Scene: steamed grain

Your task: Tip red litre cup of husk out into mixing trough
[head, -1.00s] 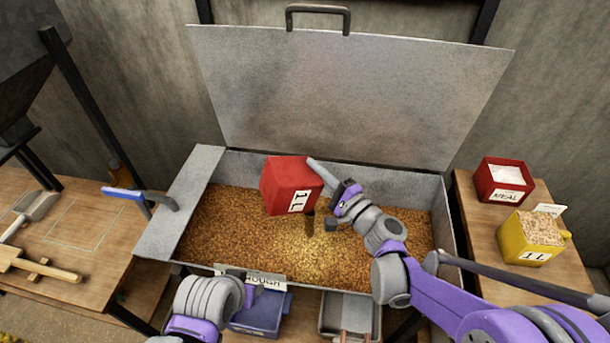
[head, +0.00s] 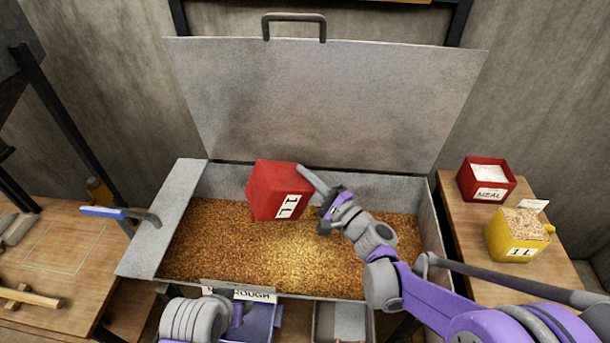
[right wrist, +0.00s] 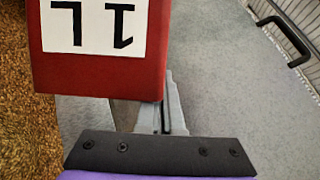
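The red litre cup (head: 268,192) with a white "1 L" label is tipped well over above the mixing trough (head: 428,235). The cup's mouth and inside are hidden. Golden-brown grain or husk (head: 215,255) covers the trough floor. My left arm's wrist is at the trough's front edge; whether its gripper is open does not show.
The trough's lid (head: 330,110) stands raised behind. On the right table are a red meal box (head: 487,181) and a yellow 1 L cup (head: 515,235) of pale flakes. A blue-handled tool (head: 118,213) lies over the trough's left ledge. Bins sit below the front.

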